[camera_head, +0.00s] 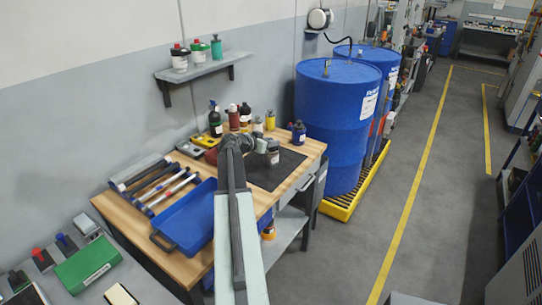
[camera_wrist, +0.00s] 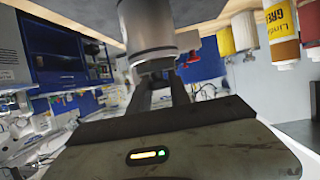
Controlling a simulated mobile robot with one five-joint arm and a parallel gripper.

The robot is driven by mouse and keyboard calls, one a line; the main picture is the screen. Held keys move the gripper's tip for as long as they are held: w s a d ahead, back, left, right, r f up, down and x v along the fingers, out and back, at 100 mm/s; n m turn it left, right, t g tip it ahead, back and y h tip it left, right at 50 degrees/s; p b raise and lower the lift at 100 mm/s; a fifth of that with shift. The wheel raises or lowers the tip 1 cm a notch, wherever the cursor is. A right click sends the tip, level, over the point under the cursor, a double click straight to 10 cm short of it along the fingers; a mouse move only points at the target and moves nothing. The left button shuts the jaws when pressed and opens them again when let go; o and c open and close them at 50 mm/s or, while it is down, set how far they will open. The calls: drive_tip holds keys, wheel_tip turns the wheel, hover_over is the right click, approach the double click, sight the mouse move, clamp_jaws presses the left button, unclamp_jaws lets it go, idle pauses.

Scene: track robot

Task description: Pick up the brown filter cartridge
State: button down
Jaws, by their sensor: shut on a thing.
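My gripper (camera_wrist: 162,78) is shut on the narrow dark end of a grey cylinder (camera_wrist: 147,25), which is cut off by the top edge in the wrist view. That view is upside down, so the held end is the cylinder's top. In the head view, my gripper (camera_head: 262,146) is over the wooden workbench, at a small dark grey jar-like container (camera_head: 273,157) with a pale band. This appears to be the held thing. I see no clear brown colour on it. Whether its base touches the bench is hidden.
Several bottles, including a red-brown one (camera_head: 234,118) and a yellow one (camera_head: 270,121), stand behind my gripper. A blue tray (camera_head: 190,228) and tools lie on the left of the bench (camera_head: 125,215). Blue drums (camera_head: 335,115) stand right; the floor beyond is clear.

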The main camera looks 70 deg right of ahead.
drive_tip(key=shift+f, duration=0.1)
idle(0.5)
wheel_tip(320, 180, up, 10)
drive_tip(key=p, duration=1)
drive_tip(key=shift+d, duration=0.1)
